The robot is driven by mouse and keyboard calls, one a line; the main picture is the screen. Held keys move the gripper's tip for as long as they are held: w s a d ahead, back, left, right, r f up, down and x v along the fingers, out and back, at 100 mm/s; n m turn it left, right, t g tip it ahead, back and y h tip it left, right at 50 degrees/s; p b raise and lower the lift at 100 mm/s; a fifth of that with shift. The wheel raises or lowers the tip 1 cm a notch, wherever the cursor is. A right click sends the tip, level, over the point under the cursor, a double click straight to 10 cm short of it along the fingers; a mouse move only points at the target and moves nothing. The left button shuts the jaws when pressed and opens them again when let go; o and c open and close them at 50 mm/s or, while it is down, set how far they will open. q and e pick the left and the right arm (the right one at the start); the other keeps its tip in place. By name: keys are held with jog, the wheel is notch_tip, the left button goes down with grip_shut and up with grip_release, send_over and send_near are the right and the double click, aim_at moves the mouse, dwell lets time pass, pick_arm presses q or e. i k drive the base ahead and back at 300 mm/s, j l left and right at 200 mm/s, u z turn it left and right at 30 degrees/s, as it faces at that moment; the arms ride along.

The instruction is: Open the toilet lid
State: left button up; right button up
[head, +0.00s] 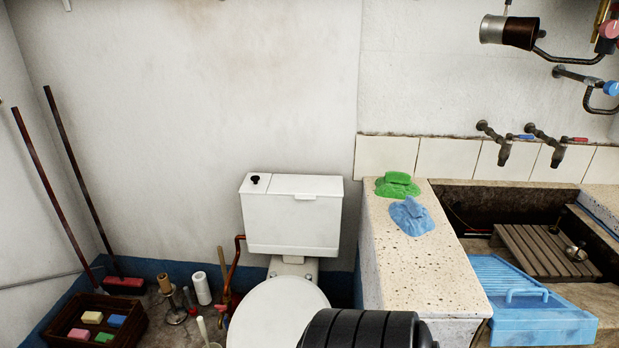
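The white toilet lid (277,317) is at the bottom middle of the head view, in front of the white cistern (292,220) against the back wall. The lid looks down flat over the bowl; its front part is cut off by the lower picture edge. A black ribbed rounded shape at the bottom hides the lid's lower right side. The hinge area (293,266) shows between lid and cistern. Neither my left nor my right gripper is in view.
A speckled stone washtrough (415,268) stands close on the right, with green and blue cloths and a blue washboard (530,300). On the left floor are a dark crate (70,314) with coloured blocks, a white roll (202,288), a candlestick, and two long-handled tools against the wall.

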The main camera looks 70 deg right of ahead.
aim_at(277, 312)
jog(key=z, duration=2.05)
